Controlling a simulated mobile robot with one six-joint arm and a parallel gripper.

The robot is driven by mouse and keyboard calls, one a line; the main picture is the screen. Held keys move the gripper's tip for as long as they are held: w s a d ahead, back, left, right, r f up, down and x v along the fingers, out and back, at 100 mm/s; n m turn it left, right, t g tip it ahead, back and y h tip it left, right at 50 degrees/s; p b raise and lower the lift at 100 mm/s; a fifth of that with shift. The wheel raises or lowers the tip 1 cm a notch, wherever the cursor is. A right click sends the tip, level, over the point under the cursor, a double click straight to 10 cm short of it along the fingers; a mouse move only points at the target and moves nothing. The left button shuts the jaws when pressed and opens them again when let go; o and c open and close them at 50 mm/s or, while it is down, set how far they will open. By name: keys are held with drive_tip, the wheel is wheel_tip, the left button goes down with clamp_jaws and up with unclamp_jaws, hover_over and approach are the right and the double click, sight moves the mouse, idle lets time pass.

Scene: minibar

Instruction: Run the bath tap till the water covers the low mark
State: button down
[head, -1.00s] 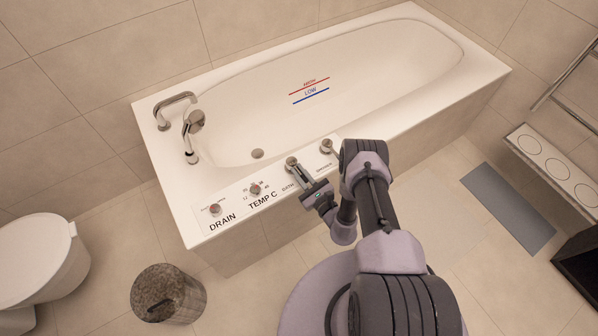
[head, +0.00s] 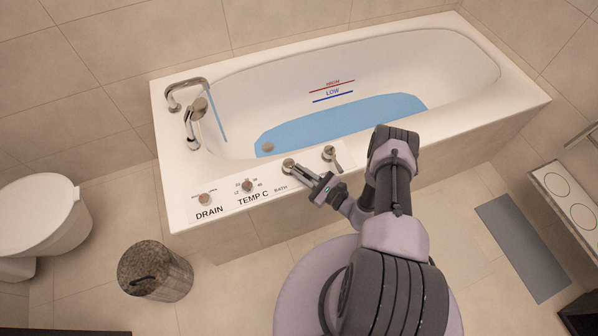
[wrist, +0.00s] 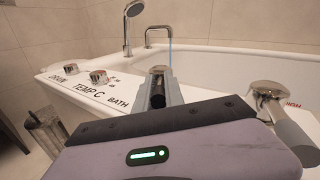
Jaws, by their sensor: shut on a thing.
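The white bath (head: 460,135) has a blue low mark (head: 333,96) on its far inner wall, with a red high mark (head: 332,86) above it. Blue water (head: 345,123) lies on the bath's bottom, its edge below the low mark. A thin blue stream (head: 219,120) falls from the spout (head: 187,83); the stream (wrist: 169,50) also shows in the wrist view. My gripper (head: 298,170) is shut on the metal bath tap handle (head: 289,165) on the near rim. In the wrist view, the handle (wrist: 158,71) sits between the fingers, partly hidden by them.
Left of the bath tap are the temperature knob (head: 247,185) and drain knob (head: 204,199). Another lever handle (head: 331,156) stands close on the right. A hand shower (head: 196,112) stands by the spout. A bin (head: 155,272) and toilet (head: 40,215) are left.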

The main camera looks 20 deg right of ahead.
drive_tip(key=c, duration=1.4)
unclamp_jaws()
drive_tip(key=shift+c, duration=0.2)
drive_tip(key=shift+s, duration=0.15)
drive_tip(key=p+v, duration=0.3)
drive_tip(key=v, duration=1.4)
